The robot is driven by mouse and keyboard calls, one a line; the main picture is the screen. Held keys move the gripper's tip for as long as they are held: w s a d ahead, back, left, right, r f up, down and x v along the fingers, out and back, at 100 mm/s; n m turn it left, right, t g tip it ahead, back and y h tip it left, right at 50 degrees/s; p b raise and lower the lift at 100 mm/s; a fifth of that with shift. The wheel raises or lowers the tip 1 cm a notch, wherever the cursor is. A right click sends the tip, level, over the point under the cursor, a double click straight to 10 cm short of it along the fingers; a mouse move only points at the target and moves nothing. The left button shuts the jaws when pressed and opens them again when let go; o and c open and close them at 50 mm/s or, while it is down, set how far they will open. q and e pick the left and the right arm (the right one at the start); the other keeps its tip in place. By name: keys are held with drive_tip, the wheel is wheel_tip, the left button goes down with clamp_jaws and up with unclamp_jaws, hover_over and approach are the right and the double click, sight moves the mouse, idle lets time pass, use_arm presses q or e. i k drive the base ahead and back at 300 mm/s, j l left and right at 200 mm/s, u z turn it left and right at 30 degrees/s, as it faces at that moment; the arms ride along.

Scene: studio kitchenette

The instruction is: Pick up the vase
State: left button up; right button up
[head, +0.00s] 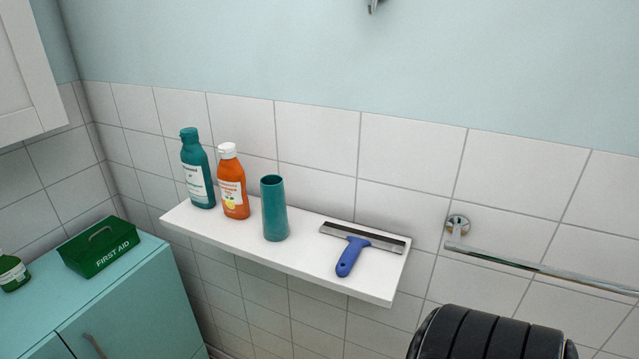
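A teal, open-topped, roughly cylindrical vase (274,210) stands upright on a white wall shelf (305,257), near the shelf's middle. It is apart from the orange bottle on its left and the squeegee on its right.
On the shelf stand a teal bottle (197,170) and an orange bottle (232,184); a blue-handled squeegee (350,258) lies to the right. A chrome rail (540,269) is on the wall. A green first aid box (98,247) and a green bottle (12,273) are on the teal cabinet (135,297).

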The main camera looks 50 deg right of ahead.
sight(274, 218)
drive_tip(key=z, duration=1.35)
